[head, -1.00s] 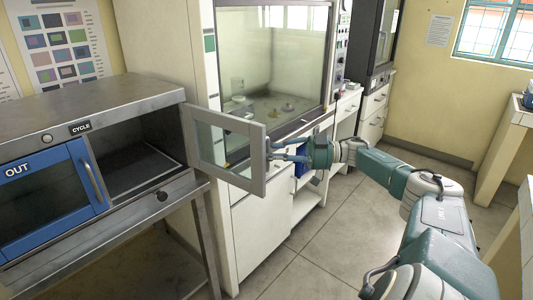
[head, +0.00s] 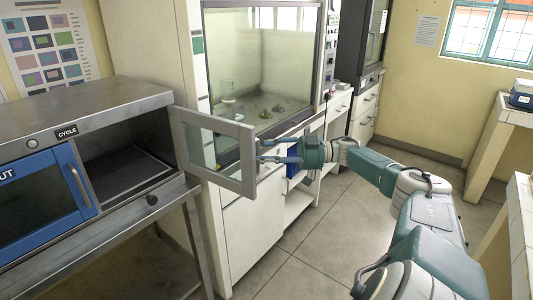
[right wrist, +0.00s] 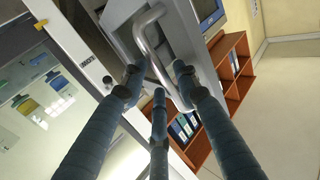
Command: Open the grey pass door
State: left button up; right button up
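The grey pass door (head: 246,160), a framed pane, stands swung out from the dark open compartment (head: 120,160) of the steel pass box. Its hinge side is at the box's right edge. My right gripper (head: 263,149) is at the door's free edge, its fingers apart. In the right wrist view the door's bent metal handle (right wrist: 151,42) runs between the spread fingers of my right gripper (right wrist: 156,78). Whether a finger touches the handle is unclear. My left gripper is not in view.
The blue OUT door (head: 45,200) left of the compartment is shut. A fume hood (head: 262,70) with glassware stands behind the grey door, white cabinets (head: 255,225) below it. Open floor (head: 320,240) lies to the right. A bench (head: 505,115) with a blue box stands far right.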

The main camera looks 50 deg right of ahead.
jog(key=v, duration=1.1)
jog(key=shift+s+d, duration=0.25)
jog(key=shift+d, duration=0.05)
jog(key=shift+s, duration=0.1)
